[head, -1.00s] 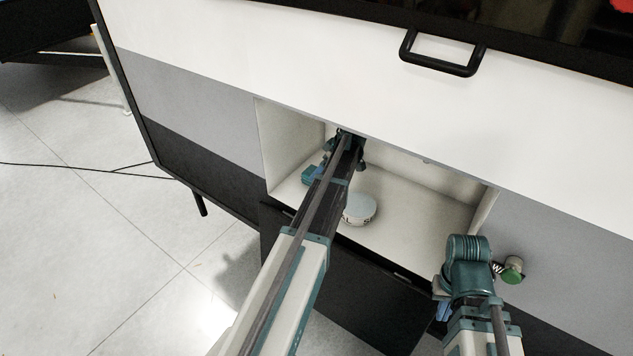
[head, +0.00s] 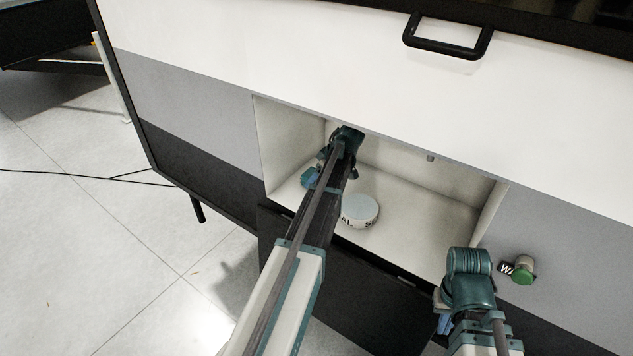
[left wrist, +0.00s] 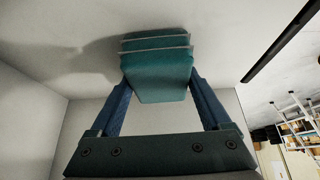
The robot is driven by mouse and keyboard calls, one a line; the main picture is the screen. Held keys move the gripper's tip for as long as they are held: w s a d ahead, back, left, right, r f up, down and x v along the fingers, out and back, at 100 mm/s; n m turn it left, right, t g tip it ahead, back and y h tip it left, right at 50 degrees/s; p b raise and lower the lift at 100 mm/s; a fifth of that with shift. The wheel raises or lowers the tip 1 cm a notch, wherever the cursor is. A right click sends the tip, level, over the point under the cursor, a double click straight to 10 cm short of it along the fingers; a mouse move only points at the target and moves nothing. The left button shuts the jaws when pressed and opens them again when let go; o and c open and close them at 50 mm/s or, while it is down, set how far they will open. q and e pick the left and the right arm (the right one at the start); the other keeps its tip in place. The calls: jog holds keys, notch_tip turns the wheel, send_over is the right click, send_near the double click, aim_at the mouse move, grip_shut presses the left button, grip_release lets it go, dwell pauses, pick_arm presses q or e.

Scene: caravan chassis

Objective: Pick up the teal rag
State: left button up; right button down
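The teal rag (left wrist: 160,72) shows in the left wrist view as a thick folded block with pale edges along its layers. My left gripper (left wrist: 160,88) has its two blue fingers against opposite sides of the rag, with no clear gap, so it looks shut on it. In the head view my left gripper (head: 317,172) is inside the open white compartment (head: 425,205), left of the arm. The rag cannot be told from the fingers there. My right gripper (head: 443,318) is low at the right, outside the compartment; its fingertips are mostly hidden.
A round pale tin (head: 360,211) with lettering stands on the compartment floor, just right of my left arm. A green-capped item (head: 523,271) is right of the opening. A black handle (head: 447,38) is on the panel above. The compartment's right side is clear.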

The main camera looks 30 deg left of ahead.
pick_arm(q)
jog(key=c, duration=0.7)
jog(key=shift+o, duration=0.2)
jog(key=shift+r, duration=0.1)
jog(key=shift+s+d+r+p, duration=0.1)
jog(key=shift+s+r+p, duration=0.05)
jog(key=shift+r+p, duration=0.35)
notch_tip(320, 180, up, 7)
jog(key=p, duration=0.6)
jog(key=shift+f+p, duration=0.2)
jog(key=shift+p, duration=0.2)
jog(key=shift+s+d+f+b, duration=0.35)
jog(key=shift+s+d+f, duration=0.05)
jog(key=shift+s+d, duration=0.45)
jog(key=s+d, duration=1.2)
jog(key=shift+d, duration=0.25)
